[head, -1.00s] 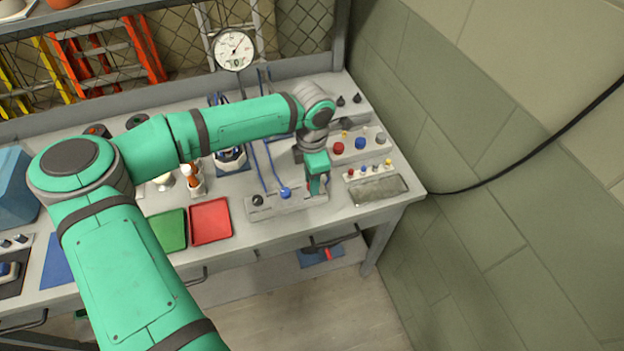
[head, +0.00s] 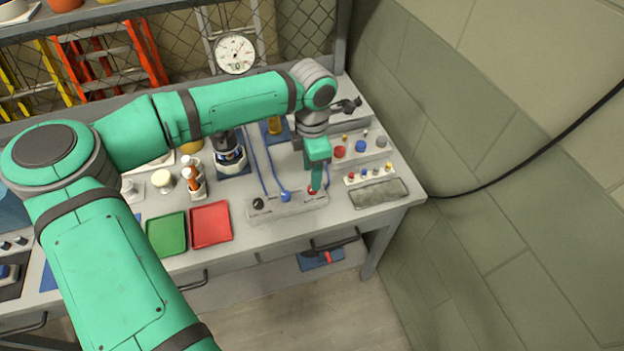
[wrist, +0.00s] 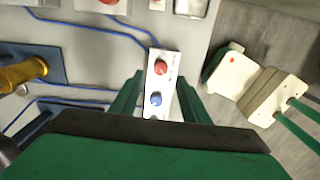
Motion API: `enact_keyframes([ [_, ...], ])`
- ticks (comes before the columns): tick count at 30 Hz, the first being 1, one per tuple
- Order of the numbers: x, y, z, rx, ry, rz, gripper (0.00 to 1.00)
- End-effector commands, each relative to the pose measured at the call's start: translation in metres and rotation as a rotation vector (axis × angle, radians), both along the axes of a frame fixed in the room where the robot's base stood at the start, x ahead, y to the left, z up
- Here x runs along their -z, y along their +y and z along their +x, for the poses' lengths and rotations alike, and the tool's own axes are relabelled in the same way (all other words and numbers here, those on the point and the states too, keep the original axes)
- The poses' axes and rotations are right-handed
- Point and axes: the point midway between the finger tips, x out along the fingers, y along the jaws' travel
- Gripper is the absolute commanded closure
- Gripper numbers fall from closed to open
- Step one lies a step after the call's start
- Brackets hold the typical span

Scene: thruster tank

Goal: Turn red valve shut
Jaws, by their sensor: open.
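The red valve (head: 313,191) is a small red knob at the right end of a pale manifold block (head: 287,207) on the bench front. A blue knob (head: 285,196) and a black knob (head: 258,203) share the block. My gripper (head: 316,184) points down over the red valve, partly covering it in the head view. In the wrist view, the open fingers (wrist: 160,78) straddle the block, and the red valve (wrist: 160,67) shows between their tips with gaps at both sides. The blue knob (wrist: 156,98) is nearer my palm. The height between fingertips and valve is unclear.
Blue lines run behind the block. To the right stand a panel of coloured knobs (head: 361,148) and a grey tray (head: 380,193). Red (head: 211,224) and green (head: 166,234) trays lie left. A round gauge (head: 235,54) stands behind.

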Motion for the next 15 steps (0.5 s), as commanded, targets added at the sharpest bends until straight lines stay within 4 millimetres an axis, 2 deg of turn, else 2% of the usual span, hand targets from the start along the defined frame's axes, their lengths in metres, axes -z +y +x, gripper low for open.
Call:
enact_keyframes([
  [3, -0.022, 0.001, 0.001, 0.0, -0.002, 0.002, 0.58],
  [6, -0.036, 0.001, 0.001, 0.0, -0.002, 0.001, 0.58],
  [10, -0.047, 0.001, 0.0, 0.0, 0.0, 0.001, 0.58],
  [15, -0.051, 0.001, 0.0, 0.0, 0.0, 0.001, 0.58],
])
